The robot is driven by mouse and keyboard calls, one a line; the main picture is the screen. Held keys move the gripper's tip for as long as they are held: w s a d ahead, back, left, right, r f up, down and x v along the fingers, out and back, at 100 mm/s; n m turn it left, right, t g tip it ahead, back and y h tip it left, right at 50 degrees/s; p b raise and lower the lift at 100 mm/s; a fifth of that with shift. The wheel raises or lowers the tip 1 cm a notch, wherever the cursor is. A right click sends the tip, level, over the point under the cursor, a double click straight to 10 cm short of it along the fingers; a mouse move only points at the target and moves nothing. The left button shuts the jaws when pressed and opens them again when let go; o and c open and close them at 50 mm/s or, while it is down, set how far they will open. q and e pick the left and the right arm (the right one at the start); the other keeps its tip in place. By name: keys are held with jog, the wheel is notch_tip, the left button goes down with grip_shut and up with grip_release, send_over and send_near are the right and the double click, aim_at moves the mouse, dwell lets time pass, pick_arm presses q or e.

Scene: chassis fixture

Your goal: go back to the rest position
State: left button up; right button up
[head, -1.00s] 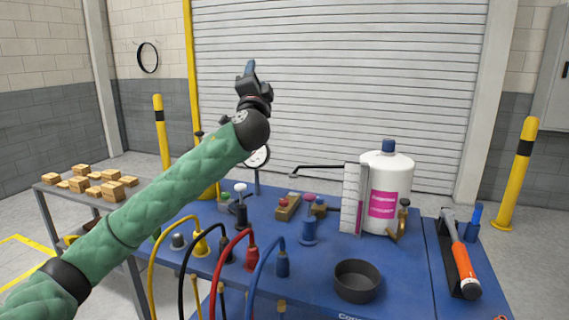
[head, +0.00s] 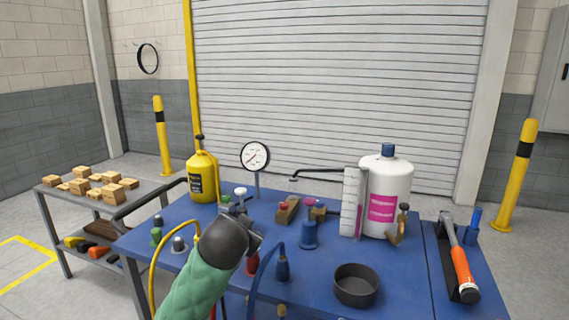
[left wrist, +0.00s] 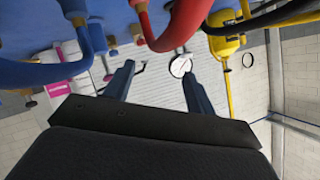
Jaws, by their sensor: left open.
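My left arm comes in from the bottom of the head view in a green sleeve. Its gripper (head: 258,236) is low at the front of the blue bench (head: 405,262), and the arm's dark wrist hides most of it. In the left wrist view the two dark fingers of my left gripper (left wrist: 158,84) stand apart with nothing between them. A red hose (left wrist: 180,25) and a blue hose (left wrist: 50,72) pass close to the fingers there. My right gripper shows in neither view.
On the bench are a yellow can (head: 203,178), a gauge (head: 255,156), a white bottle (head: 398,180), a black bowl (head: 356,285) and a hammer (head: 461,265). A cart (head: 150,190) with wooden blocks stands left. A yellow hose (head: 155,270) and a blue hose (head: 264,268) rise at the front.

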pick_arm(q)
jog(key=s+a+f+n+g+h+p, duration=0.1)
jog(key=s+a+f+n+g, duration=0.15)
jog(key=s+f, duration=1)
jog(key=s+a+f+n+g+p, duration=0.15)
jog(key=s+f+g, duration=0.25)
jog(key=s+f, duration=0.85)
jog(key=s+f+g, duration=0.4)
jog(key=s+f, duration=1)
jog(key=s, duration=0.2)
jog(key=shift+s, duration=0.3)
